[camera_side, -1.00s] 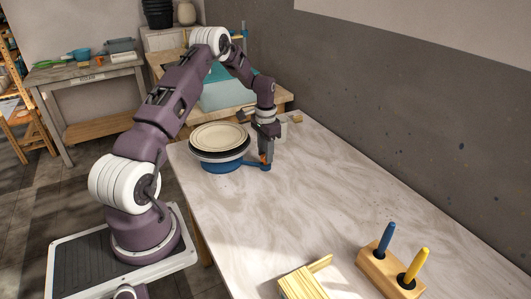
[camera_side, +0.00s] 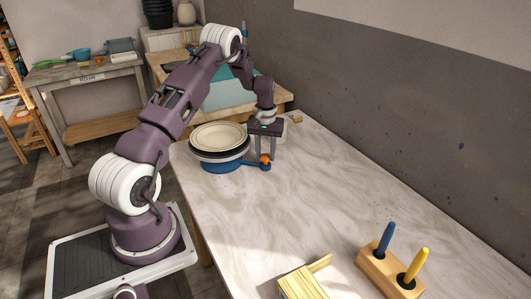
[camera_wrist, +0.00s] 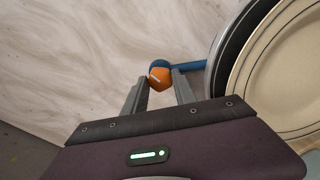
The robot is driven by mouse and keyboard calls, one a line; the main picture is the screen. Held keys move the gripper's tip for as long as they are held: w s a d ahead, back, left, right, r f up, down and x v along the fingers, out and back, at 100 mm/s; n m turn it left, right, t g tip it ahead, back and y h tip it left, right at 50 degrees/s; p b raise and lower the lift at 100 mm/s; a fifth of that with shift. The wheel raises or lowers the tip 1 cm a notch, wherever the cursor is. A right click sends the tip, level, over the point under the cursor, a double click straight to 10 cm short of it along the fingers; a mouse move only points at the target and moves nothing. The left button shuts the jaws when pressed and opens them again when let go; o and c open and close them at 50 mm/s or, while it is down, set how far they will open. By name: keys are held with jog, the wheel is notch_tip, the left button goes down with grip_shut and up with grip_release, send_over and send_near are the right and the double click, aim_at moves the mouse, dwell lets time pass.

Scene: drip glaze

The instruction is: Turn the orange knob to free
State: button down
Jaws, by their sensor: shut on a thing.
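The orange knob (camera_side: 265,159) sits at the end of a short blue arm (camera_side: 255,168) that sticks out from the blue wheel base (camera_side: 222,166). In the wrist view the knob (camera_wrist: 159,79) shows a pale mark on its face. My gripper (camera_side: 267,155) points down over it, and its two fingers stand on either side of the knob, shut on it; the gripper also shows in the wrist view (camera_wrist: 160,77). A cream plate with dark rings (camera_side: 219,136) lies on top of the wheel, beside my gripper.
A wooden block (camera_side: 381,272) with a blue and a yellow handle stands at the front right. A slatted wooden piece (camera_side: 302,284) lies at the front edge. The middle of the marbled table (camera_side: 345,195) is clear.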

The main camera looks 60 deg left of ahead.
aim_at(266, 156)
jog(key=shift+n, duration=0.5)
jog(key=c, duration=1)
grip_release()
notch_tip(266, 156, up, 7)
jog(key=shift+r, duration=0.1)
